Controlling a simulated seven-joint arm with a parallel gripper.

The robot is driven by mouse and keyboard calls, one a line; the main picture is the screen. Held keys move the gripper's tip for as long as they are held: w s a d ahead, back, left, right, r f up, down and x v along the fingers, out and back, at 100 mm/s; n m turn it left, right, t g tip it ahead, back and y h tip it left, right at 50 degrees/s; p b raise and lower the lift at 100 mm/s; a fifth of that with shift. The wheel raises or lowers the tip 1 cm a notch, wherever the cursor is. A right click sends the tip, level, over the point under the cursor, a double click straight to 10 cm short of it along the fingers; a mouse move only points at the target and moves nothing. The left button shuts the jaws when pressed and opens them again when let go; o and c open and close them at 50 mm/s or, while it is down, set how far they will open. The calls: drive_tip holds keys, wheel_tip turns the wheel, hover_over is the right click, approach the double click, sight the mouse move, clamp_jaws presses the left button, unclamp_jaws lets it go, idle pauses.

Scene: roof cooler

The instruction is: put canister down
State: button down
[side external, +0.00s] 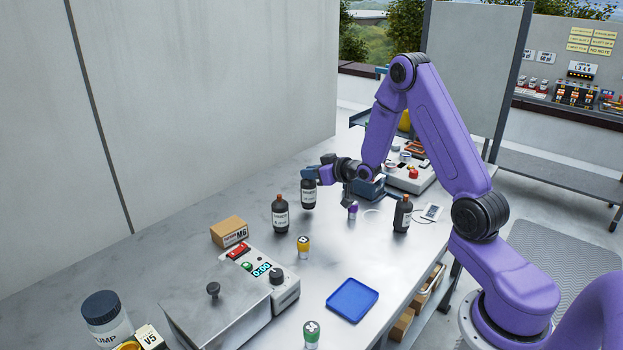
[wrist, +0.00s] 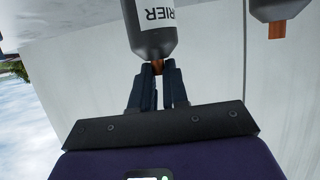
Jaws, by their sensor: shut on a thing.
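My gripper (side external: 312,175) is shut on the narrow brown neck of a dark grey bottle-shaped canister (side external: 308,196). In the wrist view, my gripper (wrist: 158,72) has its two fingers on that neck, and the canister (wrist: 152,38) shows a white label ending in "RIER". The canister hangs upright below the fingers in the side view; I cannot tell whether its base touches the table. A similar dark canister (side external: 280,216) stands close to its left and shows in part in the wrist view (wrist: 278,9). A third (side external: 402,215) stands to the right.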

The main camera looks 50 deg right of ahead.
drive_tip(key=shift+f, duration=0.8)
drive_tip(key=c, duration=1.1)
unclamp_jaws()
drive_tip(key=shift+f, duration=0.1)
